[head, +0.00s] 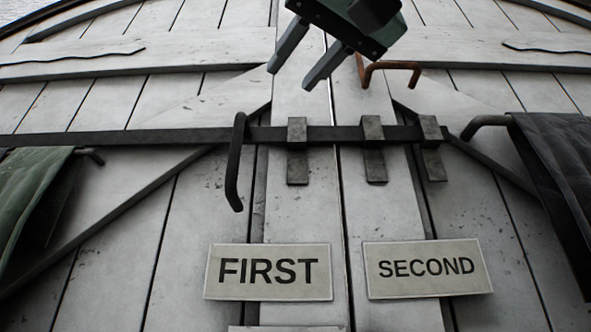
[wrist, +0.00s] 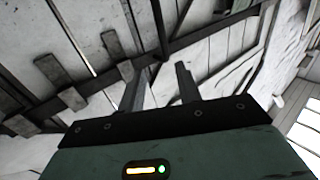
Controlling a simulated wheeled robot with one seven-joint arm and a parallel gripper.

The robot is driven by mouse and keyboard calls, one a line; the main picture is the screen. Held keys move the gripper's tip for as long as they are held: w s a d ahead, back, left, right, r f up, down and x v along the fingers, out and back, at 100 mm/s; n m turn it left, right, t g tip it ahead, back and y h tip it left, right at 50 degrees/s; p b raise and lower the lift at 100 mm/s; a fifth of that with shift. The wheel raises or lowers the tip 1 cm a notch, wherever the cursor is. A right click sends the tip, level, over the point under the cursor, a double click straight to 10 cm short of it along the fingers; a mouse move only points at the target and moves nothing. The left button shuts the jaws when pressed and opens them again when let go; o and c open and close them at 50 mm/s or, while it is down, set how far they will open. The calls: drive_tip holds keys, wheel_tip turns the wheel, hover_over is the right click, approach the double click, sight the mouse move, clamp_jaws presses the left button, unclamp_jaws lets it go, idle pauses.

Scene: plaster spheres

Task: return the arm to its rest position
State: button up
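My gripper (head: 289,79) shows at the top middle of the head view, in front of white wooden doors (head: 225,105). Its two grey fingers are spread apart with nothing between them in the head view. In the wrist view the same gripper (wrist: 160,68) has its fingers apart, with the planks and dark bars behind them. In the head view it appears above the long dark bar (head: 215,136) across the doors, and apart from it. The rest of my arm runs out of the picture at the top.
A dark handle (head: 234,165) hangs at the bar, with metal brackets (head: 373,150) to its right. A rusty hook (head: 392,66) is close right of my gripper. Signs FIRST (head: 268,272) and SECOND (head: 428,268) are below. Cloths hang left (head: 30,200) and right (head: 560,170).

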idle(0.4)
drive_tip(key=w+a+f+n+g+h+p, duration=0.2)
drive_tip(key=w+f+g+p, duration=0.15)
drive_tip(key=f, duration=1.05)
drive_tip(key=w+a+f+n+g+h+p, duration=0.1)
drive_tip(key=w+a+f+g+h+p, duration=0.25)
drive_tip(key=f, duration=1.05)
drive_tip(key=s+d+f+g+h+p, duration=0.1)
drive_tip(key=s+d+f+g, duration=0.1)
drive_tip(key=d+f, duration=0.4)
drive_tip(key=s+d+f+g+p, duration=0.2)
drive_tip(key=s+d+f+g, duration=0.1)
drive_tip(key=f, duration=0.8)
drive_tip(key=s+d+f+m+g+h+p, duration=0.1)
drive_tip(key=s+d+f+g, duration=0.2)
drive_tip(key=d+f, duration=0.5)
drive_tip(key=shift+s+d+f+g+h+p, duration=0.15)
drive_tip(key=shift+d+f+g+h+p, duration=0.2)
drive_tip(key=shift+f, duration=0.25)
drive_tip(key=shift+a, duration=0.15)
